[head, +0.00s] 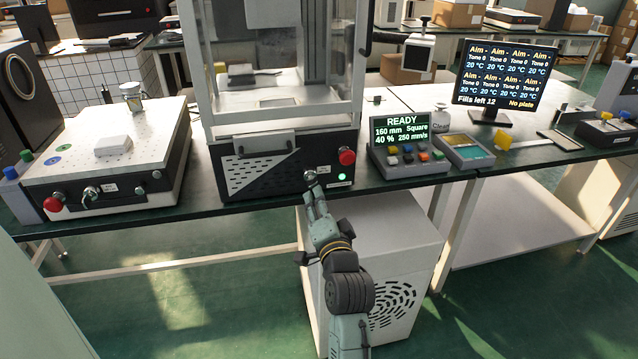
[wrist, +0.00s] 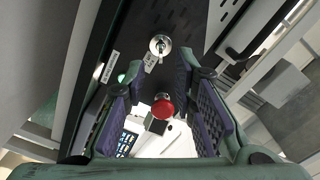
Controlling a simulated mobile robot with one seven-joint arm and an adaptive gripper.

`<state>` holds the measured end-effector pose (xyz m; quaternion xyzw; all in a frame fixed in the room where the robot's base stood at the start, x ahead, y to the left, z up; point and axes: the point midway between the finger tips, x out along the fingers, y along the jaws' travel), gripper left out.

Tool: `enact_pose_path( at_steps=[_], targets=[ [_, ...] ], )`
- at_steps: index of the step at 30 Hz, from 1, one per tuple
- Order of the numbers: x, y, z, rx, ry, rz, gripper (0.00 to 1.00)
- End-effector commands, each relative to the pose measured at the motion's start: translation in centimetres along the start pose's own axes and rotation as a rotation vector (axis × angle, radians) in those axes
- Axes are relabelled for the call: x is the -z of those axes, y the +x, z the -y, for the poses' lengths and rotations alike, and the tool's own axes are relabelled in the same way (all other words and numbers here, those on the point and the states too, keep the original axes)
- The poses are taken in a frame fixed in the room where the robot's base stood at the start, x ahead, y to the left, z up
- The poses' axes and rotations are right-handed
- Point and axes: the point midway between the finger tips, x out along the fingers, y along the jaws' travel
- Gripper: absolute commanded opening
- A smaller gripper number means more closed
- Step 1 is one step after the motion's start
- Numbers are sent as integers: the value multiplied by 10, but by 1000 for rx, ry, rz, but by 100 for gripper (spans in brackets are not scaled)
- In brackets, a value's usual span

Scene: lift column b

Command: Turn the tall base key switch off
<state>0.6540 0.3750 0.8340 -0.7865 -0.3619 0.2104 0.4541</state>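The tall machine's base (head: 265,180) is a dark front panel under a clear-walled enclosure. Its metal key switch (head: 310,175) sits on the panel, left of a red button (head: 347,156). My gripper (head: 312,186) is right in front of the key switch in the head view and partly covers that area. In the wrist view the key switch (wrist: 160,45) shows just beyond the fingertips, and the red button (wrist: 162,106) shows between the fingers. My gripper (wrist: 158,72) is open, its purple pads apart with nothing between them. Whether a finger touches the key is unclear.
A green light (head: 341,177) is lit on the base. A control box (head: 408,155) reading READY stands right of it. A low white machine (head: 105,160) with its own key switch (head: 91,193) and red button (head: 53,204) stands left. A white cabinet (head: 400,250) is below.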

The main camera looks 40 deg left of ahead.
Motion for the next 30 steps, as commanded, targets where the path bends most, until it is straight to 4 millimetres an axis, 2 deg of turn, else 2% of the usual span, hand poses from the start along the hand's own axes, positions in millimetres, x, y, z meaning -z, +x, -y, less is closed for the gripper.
enact_pose_path(
  at_steps=[1,6,12,23,30],
  targets=[
    [1,12,4,1,-1,1,25],
    [1,42,4,2,-1,1,25],
    [1,62,2,1,-1,0,25],
    [0,66,1,1,-1,-1,24],
    [0,66,1,1,-1,-1,8]
  ],
)
